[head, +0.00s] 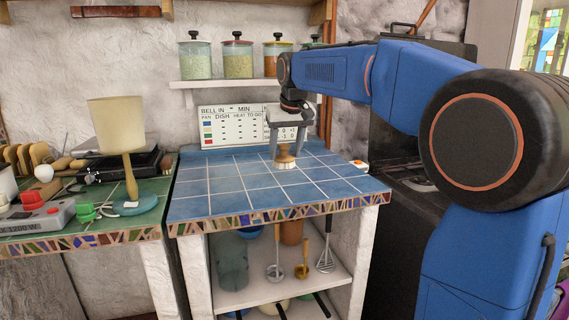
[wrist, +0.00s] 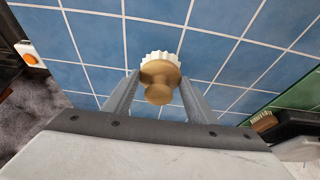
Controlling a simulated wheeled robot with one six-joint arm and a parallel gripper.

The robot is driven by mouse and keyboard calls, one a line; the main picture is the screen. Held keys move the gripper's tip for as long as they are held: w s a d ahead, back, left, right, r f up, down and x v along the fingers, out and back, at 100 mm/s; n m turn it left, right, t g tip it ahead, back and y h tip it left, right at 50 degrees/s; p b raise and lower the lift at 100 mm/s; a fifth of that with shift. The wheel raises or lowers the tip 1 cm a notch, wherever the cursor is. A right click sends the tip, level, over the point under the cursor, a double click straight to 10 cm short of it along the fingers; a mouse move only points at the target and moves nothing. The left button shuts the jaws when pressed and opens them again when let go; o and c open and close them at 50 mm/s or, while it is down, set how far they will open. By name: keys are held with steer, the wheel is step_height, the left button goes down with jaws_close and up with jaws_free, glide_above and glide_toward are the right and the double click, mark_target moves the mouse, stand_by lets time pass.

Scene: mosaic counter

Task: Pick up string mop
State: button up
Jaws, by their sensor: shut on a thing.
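A small wooden-knobbed brush (head: 286,159) with a white fringed underside is at the blue tiled counter, toward its back middle. It looks more like a palm brush than a string mop, and I see no other clear string mop. In the wrist view the brush (wrist: 159,78) is between my two grey fingers, white fringe showing beyond the round wood. My gripper (head: 285,150) points down and is shut on its wooden part. The brush is upright; I cannot tell whether its fringe touches the tiles.
The blue tiled counter (head: 220,190) is mostly clear around the brush. A small white and orange item (head: 360,165) lies at its right edge. A sign (head: 230,125) stands behind. A lamp (head: 120,130) stands on the green counter at left. Jars (head: 238,58) fill the wall shelf.

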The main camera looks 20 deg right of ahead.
mark_target(286, 158)
steer(key=shift+f, duration=2)
steer(key=o, duration=1.2)
steer(key=shift+f, duration=0.1)
steer(key=shift+c, duration=0.2)
steer(key=v, duration=1.2)
steer(key=shift+s, duration=0.15)
